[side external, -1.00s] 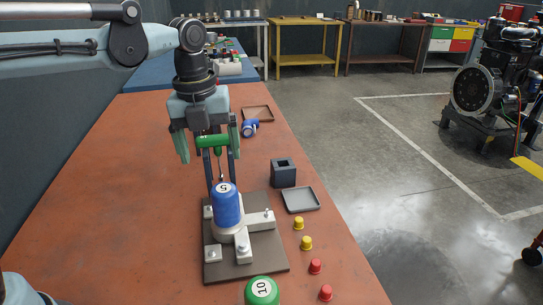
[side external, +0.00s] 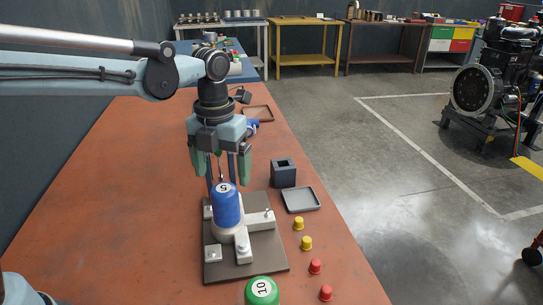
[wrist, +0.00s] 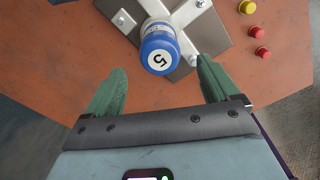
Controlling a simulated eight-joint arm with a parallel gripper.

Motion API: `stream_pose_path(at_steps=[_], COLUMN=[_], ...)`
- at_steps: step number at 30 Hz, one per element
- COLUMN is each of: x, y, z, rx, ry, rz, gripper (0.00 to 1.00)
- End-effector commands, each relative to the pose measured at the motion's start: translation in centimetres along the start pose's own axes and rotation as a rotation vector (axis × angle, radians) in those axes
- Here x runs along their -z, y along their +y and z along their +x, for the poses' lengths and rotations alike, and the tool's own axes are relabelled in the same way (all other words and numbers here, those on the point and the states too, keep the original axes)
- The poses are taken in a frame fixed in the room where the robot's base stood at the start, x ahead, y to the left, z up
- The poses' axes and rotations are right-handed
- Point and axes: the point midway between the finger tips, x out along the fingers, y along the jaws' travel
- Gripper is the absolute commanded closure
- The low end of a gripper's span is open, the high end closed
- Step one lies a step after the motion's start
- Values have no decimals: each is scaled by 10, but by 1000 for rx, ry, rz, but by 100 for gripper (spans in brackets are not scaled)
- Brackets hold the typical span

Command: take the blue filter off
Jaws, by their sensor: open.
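The blue filter (side external: 227,208), marked 5 on its top, stands upright on a white mount (side external: 243,240) on a dark plate (side external: 265,253). In the wrist view the same blue filter (wrist: 160,48) shows beyond and between my finger ends, seen from above. My gripper (side external: 221,177) is open and empty. It points down, above and behind the filter in the side view, apart from it. In the wrist view my gripper (wrist: 160,68) has one green finger on either side. The filter's lower end is partly hidden by the mount.
A green filter (side external: 262,291) marked 10 is in front. A black holder (side external: 283,173), a shallow tray (side external: 300,200) and yellow and red caps (side external: 306,243) are right. The table's left is clear.

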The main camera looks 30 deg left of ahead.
Motion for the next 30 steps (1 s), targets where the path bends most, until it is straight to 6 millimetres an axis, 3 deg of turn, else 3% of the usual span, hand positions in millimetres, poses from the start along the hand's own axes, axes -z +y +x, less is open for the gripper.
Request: stream_pose_path(at_steps=[19, 30], x=[0, 0], y=[0, 0], z=[59, 60], rx=[0, 0], ry=[0, 0], rz=[-1, -1], gripper=[12, 12])
